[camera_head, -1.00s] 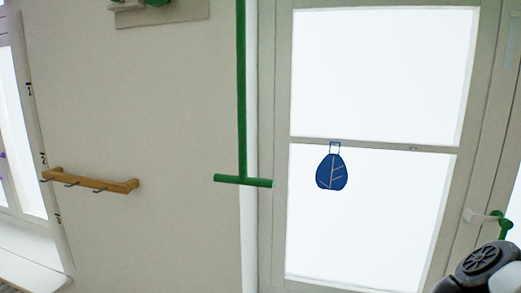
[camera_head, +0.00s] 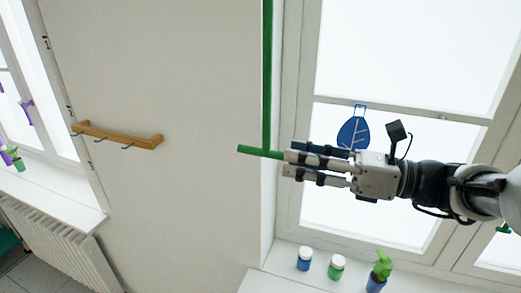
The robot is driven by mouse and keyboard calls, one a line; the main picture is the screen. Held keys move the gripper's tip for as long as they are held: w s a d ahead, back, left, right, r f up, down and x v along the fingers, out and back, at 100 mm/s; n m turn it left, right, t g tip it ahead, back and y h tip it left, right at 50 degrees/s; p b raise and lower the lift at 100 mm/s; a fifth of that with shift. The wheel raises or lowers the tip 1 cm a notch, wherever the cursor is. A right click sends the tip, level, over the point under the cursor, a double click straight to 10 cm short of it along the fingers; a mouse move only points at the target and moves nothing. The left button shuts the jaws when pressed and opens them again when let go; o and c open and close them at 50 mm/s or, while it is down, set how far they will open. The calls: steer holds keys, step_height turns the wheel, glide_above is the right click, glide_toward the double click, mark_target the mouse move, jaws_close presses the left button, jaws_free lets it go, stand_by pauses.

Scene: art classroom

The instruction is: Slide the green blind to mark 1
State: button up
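A vertical green rod (camera_head: 267,75) with a green crossbar (camera_head: 258,151) at its lower end hangs along the wall edge beside the right window. No blind panel is clearly visible with it. Small dark marks run down the left window's frame: mark 1 (camera_head: 45,43) is the highest, mark 2 (camera_head: 70,111) is lower and mark 3 (camera_head: 90,165) is lowest. My gripper (camera_head: 285,164) points left at the crossbar's right end, with a gap between its fingers. The fingers cover that end; I cannot tell whether they touch it.
A wooden hook rail (camera_head: 120,137) is on the wall to the left. A radiator (camera_head: 55,245) is at lower left.

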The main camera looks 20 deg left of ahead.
mark_target(270, 154)
steer(key=a, duration=0.8)
steer(key=shift+w+a, duration=0.1)
steer(key=shift+w, duration=0.25)
steer(key=shift+c, duration=0.2)
jaws_close()
